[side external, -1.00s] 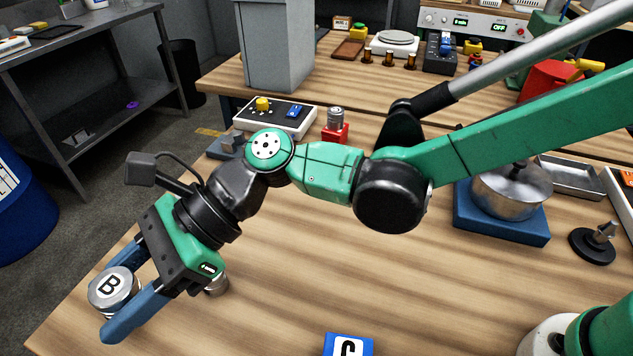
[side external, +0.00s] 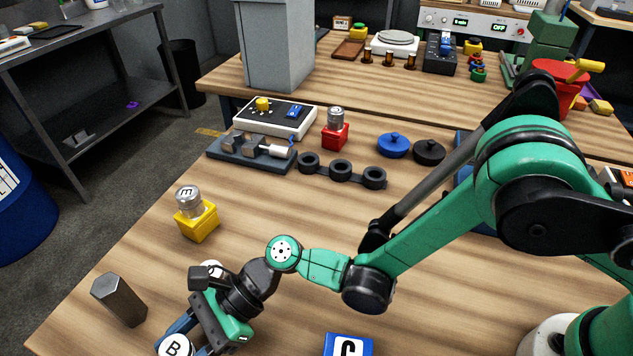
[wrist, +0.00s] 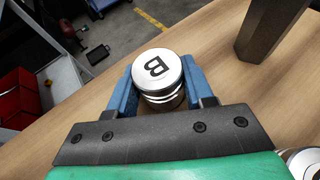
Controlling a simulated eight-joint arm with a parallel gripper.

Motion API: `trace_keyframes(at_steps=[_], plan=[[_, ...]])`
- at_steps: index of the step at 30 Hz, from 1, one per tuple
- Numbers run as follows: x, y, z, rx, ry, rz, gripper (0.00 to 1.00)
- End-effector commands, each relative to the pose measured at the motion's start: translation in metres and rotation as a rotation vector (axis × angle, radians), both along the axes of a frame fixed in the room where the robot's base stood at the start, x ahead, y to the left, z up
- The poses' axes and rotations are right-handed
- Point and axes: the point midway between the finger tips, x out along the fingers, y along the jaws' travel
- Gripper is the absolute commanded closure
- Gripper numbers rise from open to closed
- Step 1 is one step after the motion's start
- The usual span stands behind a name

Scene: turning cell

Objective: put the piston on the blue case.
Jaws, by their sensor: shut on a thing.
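The piston (wrist: 158,80) is a silvery cylinder with a black B on its white top. My gripper (wrist: 157,92) is shut on it, with a blue finger on each side. In the side view the piston (side external: 174,346) and my gripper (side external: 186,338) are at the bottom left, and the picture edge cuts the piston off. The blue case (side external: 336,346) is a blue block with a white C plate at the bottom middle, to the right of my gripper and apart from it. Its lower part is out of view.
A dark hexagonal post (side external: 119,300) stands left of my gripper. A yellow block (side external: 198,224) bears a silvery cylinder, and a red block (side external: 335,137) another. A clamp (side external: 252,150) and three black rings (side external: 341,171) lie farther back. Bare wood lies between.

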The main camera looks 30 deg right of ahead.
Motion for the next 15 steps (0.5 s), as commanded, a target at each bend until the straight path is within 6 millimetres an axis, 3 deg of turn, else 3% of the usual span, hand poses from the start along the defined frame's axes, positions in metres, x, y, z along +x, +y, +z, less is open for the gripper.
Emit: trace_keyframes(at_steps=[10,11,13,15], plan=[[0.0002,0.0001,-0.0039,0.0,0.0,0.0,1.0],[0.0002,0.0002,-0.0038,0.0,0.0,0.0,0.48],[0.0001,0.0001,-0.0036,0.0,0.0,0.0,0.28],[0.0002,0.0001,-0.0036,0.0,0.0,0.0,0.22]])
